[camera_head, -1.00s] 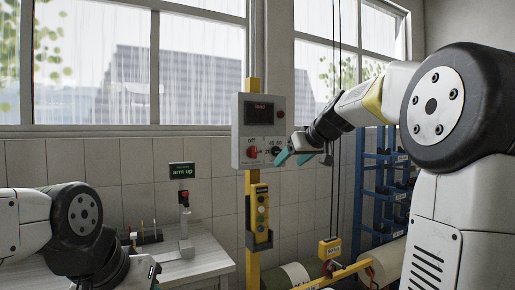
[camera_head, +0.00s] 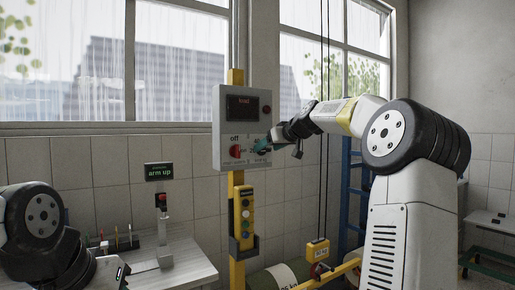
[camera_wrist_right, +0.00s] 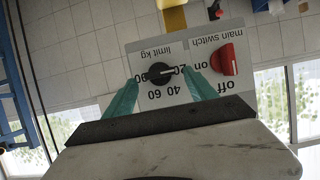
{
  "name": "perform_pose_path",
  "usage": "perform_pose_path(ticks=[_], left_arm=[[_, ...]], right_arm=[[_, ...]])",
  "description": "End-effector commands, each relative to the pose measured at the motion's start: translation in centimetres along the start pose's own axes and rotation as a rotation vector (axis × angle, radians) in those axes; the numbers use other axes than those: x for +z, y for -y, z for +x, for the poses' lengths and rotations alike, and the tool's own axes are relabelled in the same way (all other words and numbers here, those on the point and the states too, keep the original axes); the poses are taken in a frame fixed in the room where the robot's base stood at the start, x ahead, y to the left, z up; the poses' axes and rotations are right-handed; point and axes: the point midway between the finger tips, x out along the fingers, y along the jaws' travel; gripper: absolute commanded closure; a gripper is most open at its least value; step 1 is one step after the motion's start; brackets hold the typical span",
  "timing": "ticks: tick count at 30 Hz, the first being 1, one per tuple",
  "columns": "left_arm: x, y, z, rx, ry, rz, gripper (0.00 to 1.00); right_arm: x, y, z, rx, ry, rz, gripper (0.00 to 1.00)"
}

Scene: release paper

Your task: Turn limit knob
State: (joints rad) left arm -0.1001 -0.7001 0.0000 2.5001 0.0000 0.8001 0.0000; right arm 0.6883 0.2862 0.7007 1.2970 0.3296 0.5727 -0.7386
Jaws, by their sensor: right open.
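The grey control box (camera_head: 221,110) hangs on a yellow post, with a red main switch (camera_head: 236,152) at its lower left. My right gripper (camera_head: 262,146) reaches its lower right front from the right and hides the limit knob there. In the wrist view, where the panel appears upside down, the black limit knob (camera_wrist_right: 159,73) lies between the teal fingertips of the right gripper (camera_wrist_right: 161,82). The fingers are open, one on each side of it. Its white mark points toward the 20. The red main switch (camera_wrist_right: 226,60) is just right of the fingers. My left gripper's fingers are out of view.
A yellow button pendant (camera_head: 244,215) hangs on the post below the box. Dark cables hang right of the post above a yellow weight block (camera_head: 318,251).

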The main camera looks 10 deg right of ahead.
Motion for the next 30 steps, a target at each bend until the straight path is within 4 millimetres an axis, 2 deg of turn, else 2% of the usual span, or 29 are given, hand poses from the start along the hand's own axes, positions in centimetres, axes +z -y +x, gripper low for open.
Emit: perform_pose_path(ticks=[9, 11, 19, 30], left_arm=[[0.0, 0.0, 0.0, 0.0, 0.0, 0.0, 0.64], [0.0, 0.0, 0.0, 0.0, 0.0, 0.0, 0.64], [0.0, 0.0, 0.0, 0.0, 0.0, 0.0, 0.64], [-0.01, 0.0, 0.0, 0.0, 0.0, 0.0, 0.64]], right_arm=[[-0.04, 0.03, 0.42, 0.001, 0.0, -0.001, 0.35], [-0.03, 0.03, 0.42, 0.001, 0.0, -0.001, 0.44], [-0.02, 0.03, 0.41, 0.001, 0.0, -0.001, 0.97], [0.01, -0.12, 0.44, -0.026, 0.0, 0.063, 0.97]])
